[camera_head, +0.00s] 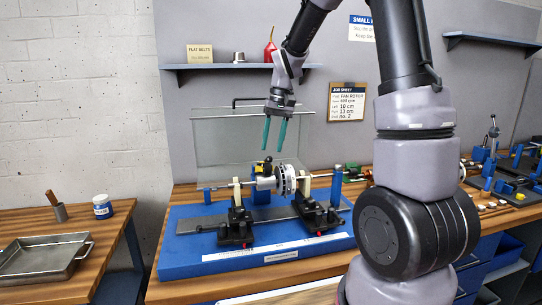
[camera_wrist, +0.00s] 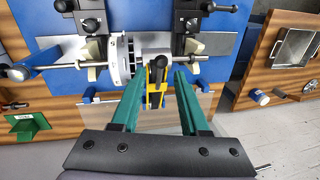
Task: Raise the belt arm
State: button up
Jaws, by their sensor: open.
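The belt arm is a yellow and black piece beside the rotor (camera_head: 284,180), in the head view (camera_head: 264,166). In the wrist view the belt arm (camera_wrist: 157,72) appears between the two fingertips. My gripper (camera_head: 273,148) points down with two green fingers, open and empty, a little above the belt arm in the head view. The gripper also shows in the wrist view (camera_wrist: 157,82). The white rotor (camera_wrist: 115,58) lies on its steel shaft across two black stands. The lower part of the belt arm is partly hidden behind the rotor in the head view.
The blue base (camera_head: 190,257) carries the stands on a wooden bench. A clear guard (camera_head: 222,140) stands upright behind the rotor. A shelf (camera_head: 225,67) is above on the wall. A side table with a metal tray (camera_head: 42,256) is at left.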

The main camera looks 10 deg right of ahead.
jog(key=shift+a+f, duration=0.2)
jog(key=shift+f, duration=0.85)
jog(key=shift+a+f, duration=0.2)
jog(key=shift+f, duration=0.8)
grip_shut()
